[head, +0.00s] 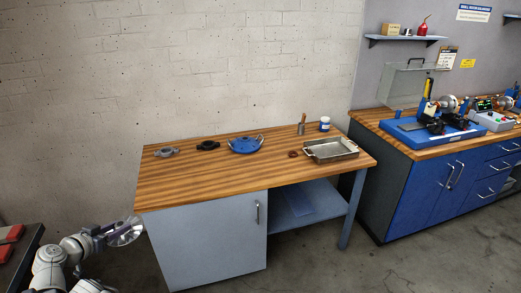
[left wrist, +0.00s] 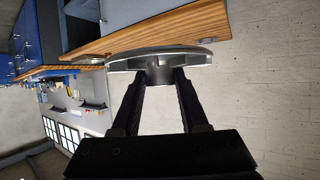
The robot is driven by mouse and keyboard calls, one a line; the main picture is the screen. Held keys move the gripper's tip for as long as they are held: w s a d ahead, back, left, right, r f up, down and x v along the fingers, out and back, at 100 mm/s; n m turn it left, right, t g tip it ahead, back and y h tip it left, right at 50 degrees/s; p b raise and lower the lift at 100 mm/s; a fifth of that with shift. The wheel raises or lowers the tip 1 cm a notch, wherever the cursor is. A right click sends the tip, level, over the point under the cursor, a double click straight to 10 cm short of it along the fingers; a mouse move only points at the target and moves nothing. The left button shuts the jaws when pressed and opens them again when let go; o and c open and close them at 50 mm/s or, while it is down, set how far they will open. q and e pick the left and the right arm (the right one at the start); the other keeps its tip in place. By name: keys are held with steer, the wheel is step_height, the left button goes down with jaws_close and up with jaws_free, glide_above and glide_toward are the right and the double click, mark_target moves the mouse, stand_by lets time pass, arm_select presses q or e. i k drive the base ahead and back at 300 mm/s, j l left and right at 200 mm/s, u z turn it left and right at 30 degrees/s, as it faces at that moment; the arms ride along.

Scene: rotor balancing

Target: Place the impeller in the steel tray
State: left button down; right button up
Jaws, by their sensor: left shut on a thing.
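The impeller (head: 126,232) is a silvery disc at the lower left in the head view, in front of the wooden table's left end. My left gripper (head: 105,232) is shut on it. In the left wrist view the two dark fingers (left wrist: 160,85) grip the hub of the impeller (left wrist: 158,57), whose disc shows nearly edge-on. The steel tray (head: 331,149) stands on the right part of the wooden table, far to the right of my left gripper. It looks empty. My right gripper is not in view.
On the wooden table (head: 225,178) are a blue round part (head: 245,145), a grey part (head: 166,152), a black part (head: 208,145), a small brown ring (head: 293,154) and a blue-and-white jar (head: 325,124). The front middle of the tabletop is clear. A blue workbench (head: 425,185) stands at right.

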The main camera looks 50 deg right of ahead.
mark_target(327, 152)
steer(key=z, duration=1.15)
steer(key=i+l, duration=0.25)
steer(key=l, duration=0.15)
steer(key=i+l, duration=0.25)
steer(key=l, duration=0.2)
steer(key=i+l, duration=0.2)
steer(key=l, duration=0.2)
steer(key=i+l, duration=0.25)
steer(key=l, duration=0.2)
steer(key=i+l, duration=0.25)
steer(key=l, duration=0.15)
steer(key=i+l, duration=0.25)
steer(key=l, duration=0.2)
steer(key=i+l, duration=0.25)
steer(key=l, duration=0.15)
